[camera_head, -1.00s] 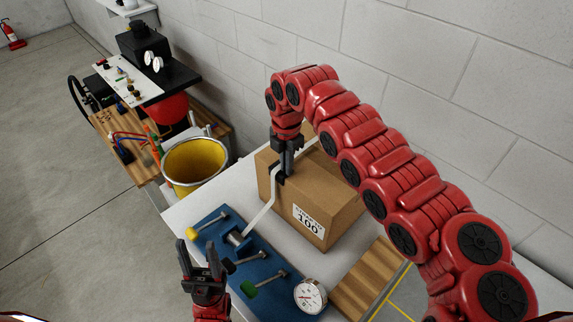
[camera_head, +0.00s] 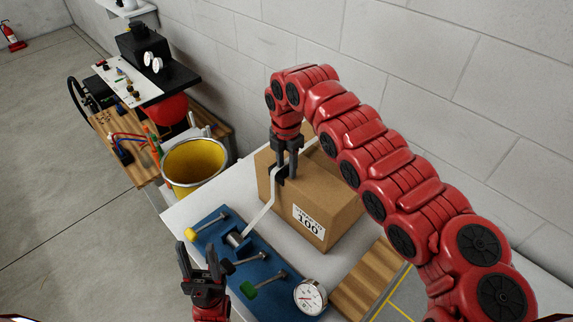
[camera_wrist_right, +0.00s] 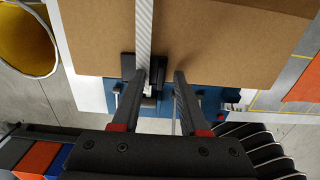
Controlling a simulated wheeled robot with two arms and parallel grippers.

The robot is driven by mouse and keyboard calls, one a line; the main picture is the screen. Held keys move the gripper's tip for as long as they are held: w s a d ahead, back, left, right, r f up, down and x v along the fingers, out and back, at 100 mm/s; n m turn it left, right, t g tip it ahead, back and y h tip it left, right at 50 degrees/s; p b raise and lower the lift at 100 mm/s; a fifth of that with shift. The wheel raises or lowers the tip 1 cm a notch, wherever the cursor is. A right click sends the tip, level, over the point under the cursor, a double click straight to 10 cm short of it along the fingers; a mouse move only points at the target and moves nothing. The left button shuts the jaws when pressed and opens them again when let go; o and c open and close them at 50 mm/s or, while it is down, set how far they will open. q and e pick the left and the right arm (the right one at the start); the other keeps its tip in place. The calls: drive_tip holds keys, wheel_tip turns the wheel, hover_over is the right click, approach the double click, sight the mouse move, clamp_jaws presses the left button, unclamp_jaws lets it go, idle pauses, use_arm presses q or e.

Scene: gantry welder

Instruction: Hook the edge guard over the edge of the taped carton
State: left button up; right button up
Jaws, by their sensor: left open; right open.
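The taped carton (camera_head: 335,185) stands on the light bench, with a "100" label on its side. It fills the upper part of the right wrist view (camera_wrist_right: 225,50). A pale strap (camera_head: 262,215) runs over the carton and down to the blue plate. The black edge guard (camera_wrist_right: 128,66) sits at the carton's top edge by the strap; its inner side is hidden. My right gripper (camera_head: 286,176) is open, its fingers apart at the guard and strap; I cannot tell if they touch. My left gripper (camera_head: 199,258) is open and empty before the blue plate.
The blue plate (camera_head: 224,218) carries several bolts with coloured ends. A dial gauge (camera_head: 310,296) lies at its right end. A yellow-lined bucket (camera_head: 195,163) stands left of the carton. The block wall (camera_head: 420,75) is close behind the carton.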

wheel_tip(320, 180, up, 9)
drive_tip(key=shift+f+p, duration=0.1)
drive_tip(key=shift+p, duration=0.9)
wheel_tip(320, 180, up, 9)
drive_tip(key=p, duration=0.4)
drive_tip(key=shift+f, duration=0.2)
drive_tip(key=shift+f, duration=0.1)
